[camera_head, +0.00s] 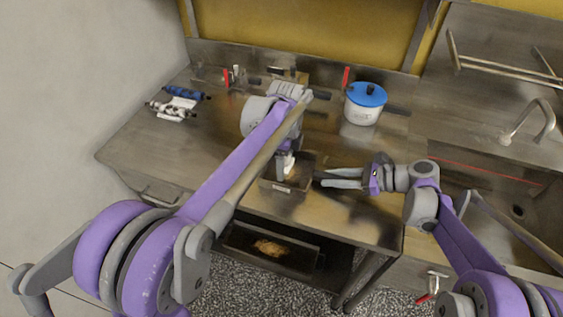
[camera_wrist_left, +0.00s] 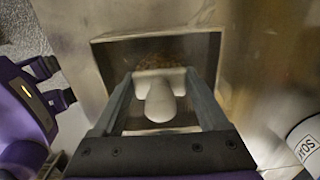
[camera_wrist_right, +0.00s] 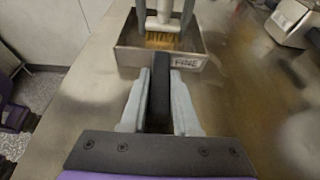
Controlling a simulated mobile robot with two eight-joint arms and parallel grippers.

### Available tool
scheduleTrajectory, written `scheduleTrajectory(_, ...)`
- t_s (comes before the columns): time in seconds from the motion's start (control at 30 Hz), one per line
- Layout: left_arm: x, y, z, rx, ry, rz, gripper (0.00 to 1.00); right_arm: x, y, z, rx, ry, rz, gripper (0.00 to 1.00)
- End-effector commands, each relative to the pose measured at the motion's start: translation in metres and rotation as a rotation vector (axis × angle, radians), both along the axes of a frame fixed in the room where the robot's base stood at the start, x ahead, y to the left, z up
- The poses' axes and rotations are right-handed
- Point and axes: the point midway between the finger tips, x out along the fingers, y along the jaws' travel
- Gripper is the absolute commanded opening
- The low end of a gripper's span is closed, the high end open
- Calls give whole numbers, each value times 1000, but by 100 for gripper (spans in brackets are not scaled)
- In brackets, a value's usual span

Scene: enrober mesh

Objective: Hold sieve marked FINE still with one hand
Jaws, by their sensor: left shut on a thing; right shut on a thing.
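The sieve marked FINE (camera_wrist_right: 187,62) is a square metal frame with a black handle (camera_wrist_right: 160,85), and its label faces me in the right wrist view. In the head view the sieve (camera_head: 282,187) sits near the counter's front edge. My right gripper (camera_head: 322,180) is shut on the handle at the sieve's right; its fingers flank the handle in the right wrist view (camera_wrist_right: 158,98). My left gripper (camera_head: 288,163) is above the sieve, shut on a white tool (camera_wrist_left: 160,98) with yellowish bristles (camera_wrist_right: 160,40). Brownish material (camera_wrist_left: 165,58) shows inside the sieve.
A white pot with a blue lid (camera_head: 365,104) stands behind on the steel counter (camera_head: 155,140). Blue and white rolls (camera_head: 180,104) lie at the left. A tray with brown bits (camera_head: 270,248) is below the counter. A sink (camera_head: 510,205) is at the right.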

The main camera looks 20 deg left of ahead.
Motion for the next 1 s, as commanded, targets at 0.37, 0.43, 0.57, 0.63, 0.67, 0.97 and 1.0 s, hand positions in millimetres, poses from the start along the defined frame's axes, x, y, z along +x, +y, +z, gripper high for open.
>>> scheduleTrajectory(0.37, 0, -15, 1, -1, 0, -2, 0, 0, 0, 0, 0, 0, 0, 0)
scheduleTrajectory(0.43, 0, -20, 0, -1, 0, -2, 0, 0, 0, 0, 0, 0, 0, 0)
scheduleTrajectory(0.57, 0, -26, -1, -1, 0, -1, 0, 0, 0, 0, 0, 0, 0, 0)
scheduleTrajectory(0.63, 0, -27, -1, 0, 0, 0, 0, 0, 0, 0, 0, 0, 0, 0)
scheduleTrajectory(0.67, 0, -27, -1, 0, 0, 0, 0, 0, 0, 0, 0, 0, 0, 0)
scheduleTrajectory(0.97, 0, -10, -3, 0, 0, 2, 0, 0, 0, 0, 0, 0, 0, 0)
scheduleTrajectory(1.0, 0, -8, -3, 0, 0, 2, 0, 0, 0, 0, 0, 0, 0, 0)
